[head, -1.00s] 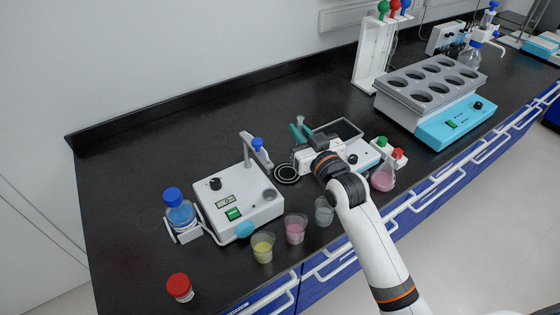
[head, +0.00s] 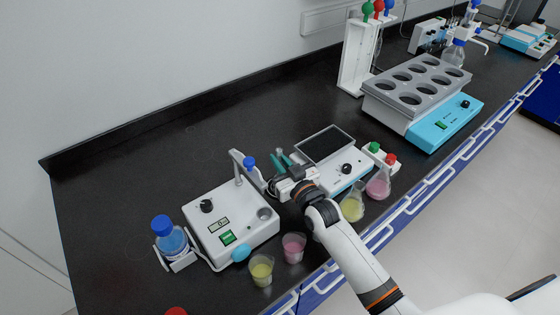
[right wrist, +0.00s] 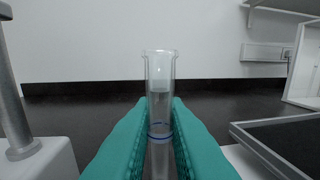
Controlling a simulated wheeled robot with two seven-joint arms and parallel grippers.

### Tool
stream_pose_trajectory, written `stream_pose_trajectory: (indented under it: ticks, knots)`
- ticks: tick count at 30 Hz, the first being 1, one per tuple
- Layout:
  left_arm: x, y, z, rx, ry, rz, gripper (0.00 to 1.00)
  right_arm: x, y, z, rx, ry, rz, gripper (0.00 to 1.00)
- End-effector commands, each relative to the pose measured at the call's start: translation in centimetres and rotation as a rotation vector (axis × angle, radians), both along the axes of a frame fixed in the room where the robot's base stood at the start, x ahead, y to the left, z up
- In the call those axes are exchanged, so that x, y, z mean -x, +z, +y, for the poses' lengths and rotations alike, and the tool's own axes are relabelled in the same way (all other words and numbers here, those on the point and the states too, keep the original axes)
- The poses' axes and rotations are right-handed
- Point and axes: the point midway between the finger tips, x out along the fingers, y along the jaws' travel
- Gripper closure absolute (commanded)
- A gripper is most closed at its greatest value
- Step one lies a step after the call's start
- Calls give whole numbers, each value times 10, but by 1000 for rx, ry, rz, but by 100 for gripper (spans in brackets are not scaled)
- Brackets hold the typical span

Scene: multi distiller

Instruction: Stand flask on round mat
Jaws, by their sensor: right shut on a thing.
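My right gripper (head: 283,160) has teal fingers and is at the middle of the bench, between the white stirrer device and the flat-topped instrument. In the right wrist view its fingers (right wrist: 158,150) are shut on a clear glass vessel (right wrist: 160,85), probably the flask. It stands upright, with a lipped open mouth and blue rings low down. Its base is hidden, so I cannot tell whether it touches anything. The round mat is not clearly visible now; my right gripper and wrist cover that area. My left gripper is not in view.
The white stirrer device (head: 228,215) with its post stands left. The flat-topped instrument (head: 330,143) stands right. A yellow flask (head: 353,207) and a pink flask (head: 378,187) are right of my arm. Yellow and pink cups (head: 293,249) stand in front. The bench behind is clear.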

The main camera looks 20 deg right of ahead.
Motion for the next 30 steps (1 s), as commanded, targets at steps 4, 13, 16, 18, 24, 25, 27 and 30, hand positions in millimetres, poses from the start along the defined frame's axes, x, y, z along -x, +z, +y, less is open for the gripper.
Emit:
stream_pose_trajectory:
  ticks: [4,13,16,18,24,25,27,30]
  knots:
    - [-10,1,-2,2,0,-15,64,0,-2,0,-1,0,-3,100]
    - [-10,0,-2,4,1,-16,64,0,-5,0,0,0,-1,79]
    - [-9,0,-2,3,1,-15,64,0,-5,0,0,0,-1,65]
    - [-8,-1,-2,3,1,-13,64,0,-5,0,0,0,-1,65]
    - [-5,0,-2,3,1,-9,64,0,-3,0,0,0,-1,65]
    - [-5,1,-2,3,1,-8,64,0,-2,0,0,0,-1,65]
    - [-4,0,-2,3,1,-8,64,4,-3,-1,0,0,0,65]
    - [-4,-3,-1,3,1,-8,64,19,-5,-4,0,0,2,65]
